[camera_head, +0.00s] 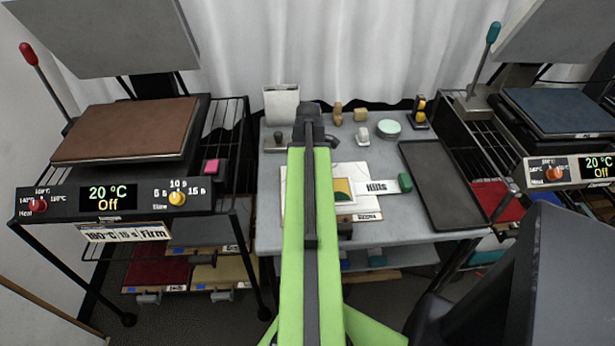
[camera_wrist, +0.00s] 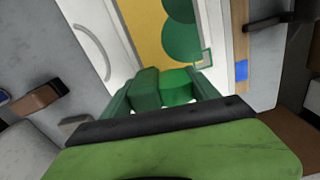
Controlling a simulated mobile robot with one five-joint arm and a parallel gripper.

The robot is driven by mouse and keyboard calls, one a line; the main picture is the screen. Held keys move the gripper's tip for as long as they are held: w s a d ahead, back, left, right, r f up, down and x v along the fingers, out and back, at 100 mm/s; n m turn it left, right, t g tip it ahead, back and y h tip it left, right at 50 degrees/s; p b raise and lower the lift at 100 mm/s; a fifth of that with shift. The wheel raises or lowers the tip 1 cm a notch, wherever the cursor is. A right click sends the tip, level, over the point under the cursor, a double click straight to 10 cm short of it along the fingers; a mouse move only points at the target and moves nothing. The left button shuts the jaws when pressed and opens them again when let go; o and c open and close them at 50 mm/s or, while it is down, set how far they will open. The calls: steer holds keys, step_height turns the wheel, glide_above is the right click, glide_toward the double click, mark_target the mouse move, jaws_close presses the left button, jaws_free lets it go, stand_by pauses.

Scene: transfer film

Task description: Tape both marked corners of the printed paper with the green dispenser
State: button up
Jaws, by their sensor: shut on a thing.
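My gripper (camera_wrist: 160,90) is shut on the green dispenser (camera_wrist: 178,84), which shows as green blocks between its fingers in the wrist view. The printed paper (camera_wrist: 145,32), yellow with dark green rounded shapes and a pale border, lies just beyond the fingers. A small square mark (camera_wrist: 208,58) shows at its near right corner, close to the right finger and the dispenser. I cannot tell whether the dispenser touches the paper. In the head view my arm covers much of the paper (camera_head: 343,186) and hides the gripper. The second marked corner cannot be made out.
A "Hills" label (camera_head: 376,187) lies right of the paper. A dark tray (camera_head: 440,185) covers the table's right side. A white container (camera_head: 281,105) and several small items stand along the back. Heat presses with brown (camera_head: 125,130) and blue (camera_head: 560,108) plates flank the table.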

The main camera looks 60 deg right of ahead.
steer(key=shift+r+p, duration=3.35)
steer(key=shift+r, duration=0.2)
steer(key=shift+f, duration=0.1)
steer(key=shift+d, duration=0.1)
